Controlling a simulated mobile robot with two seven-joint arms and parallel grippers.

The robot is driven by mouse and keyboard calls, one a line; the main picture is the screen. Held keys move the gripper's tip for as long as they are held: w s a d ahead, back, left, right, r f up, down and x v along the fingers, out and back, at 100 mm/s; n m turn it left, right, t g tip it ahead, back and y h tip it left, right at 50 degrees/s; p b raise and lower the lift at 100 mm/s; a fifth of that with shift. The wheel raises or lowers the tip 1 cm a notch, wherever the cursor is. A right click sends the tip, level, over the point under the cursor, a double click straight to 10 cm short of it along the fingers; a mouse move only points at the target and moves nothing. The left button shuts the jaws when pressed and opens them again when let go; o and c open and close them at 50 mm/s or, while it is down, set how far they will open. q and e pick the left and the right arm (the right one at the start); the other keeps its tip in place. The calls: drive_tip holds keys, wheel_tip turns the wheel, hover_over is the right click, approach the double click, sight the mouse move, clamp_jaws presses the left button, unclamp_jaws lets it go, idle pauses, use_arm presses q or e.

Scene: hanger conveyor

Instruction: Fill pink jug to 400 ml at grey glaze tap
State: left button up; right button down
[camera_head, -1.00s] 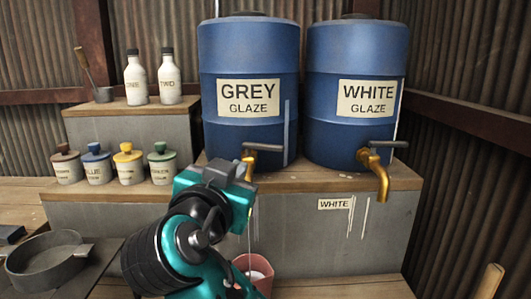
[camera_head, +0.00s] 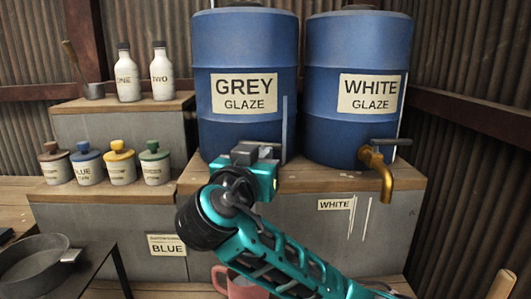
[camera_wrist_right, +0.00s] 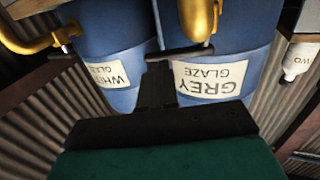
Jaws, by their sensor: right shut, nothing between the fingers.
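The pink jug (camera_head: 243,288) stands low at the bottom of the head view, mostly hidden by my right arm, so its contents and level cannot be read. The blue grey-glaze barrel (camera_head: 246,130) stands on the left of the concrete block. Its brass tap is hidden behind my gripper in the head view but shows in the right wrist view (camera_wrist_right: 199,18), with a dark bar handle (camera_wrist_right: 182,53). My right gripper (camera_head: 266,152) is shut and empty, close to this handle; contact cannot be told. My left gripper is out of view.
The white-glaze barrel (camera_head: 357,130) and its brass tap (camera_head: 381,173) stand to the right. Lidded pots (camera_head: 121,164) and two bottles (camera_head: 161,72) stand on steps at left. A dark pan (camera_head: 34,262) sits at lower left.

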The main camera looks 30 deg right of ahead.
sight(275, 148)
drive_tip(key=shift+x, duration=1)
drive_tip(key=shift+d+f, duration=0.1)
drive_tip(key=d+n+t+y, duration=0.1)
drive_tip(key=y, duration=0.1)
drive_tip(key=w+d+n+t+y+b, duration=0.1)
drive_tip(key=n, duration=0.1)
drive_tip(key=shift+d+t+y, duration=0.15)
drive_tip(key=shift+t+y, duration=0.25)
